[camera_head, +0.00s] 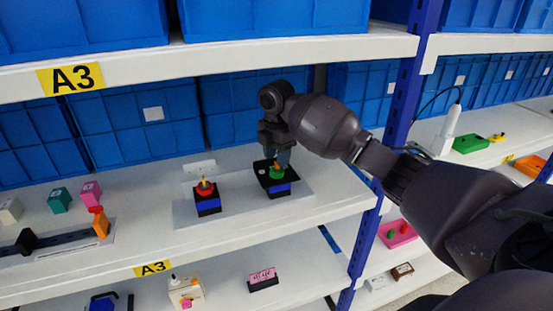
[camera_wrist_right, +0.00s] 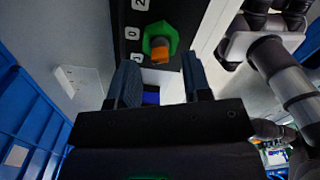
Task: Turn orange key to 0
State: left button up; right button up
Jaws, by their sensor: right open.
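The orange key (camera_head: 277,165) sits on a green round base (camera_head: 277,173) on a black and blue switch box (camera_head: 279,190) on the middle shelf. My right gripper (camera_head: 277,152) points down directly over it. In the right wrist view the orange key (camera_wrist_right: 160,53) on its green base (camera_wrist_right: 155,37) lies around the gap between the open fingertips (camera_wrist_right: 158,62); I cannot tell whether they touch it. The labels 2, 0 (camera_wrist_right: 133,33) and 1 run along one side of the key. Which label the key points to is unclear. My left gripper is out of view.
A second switch (camera_head: 206,200) with a red base and yellow key stands just left on the same white plate (camera_head: 182,213). Blue crates (camera_head: 122,120) line the back. The upper shelf edge (camera_head: 230,55) is above, and a blue post (camera_head: 372,220) is right.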

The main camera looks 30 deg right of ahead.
jog(key=shift+f, duration=0.9)
grip_shut()
jog(key=shift+m, duration=2.2)
grip_release()
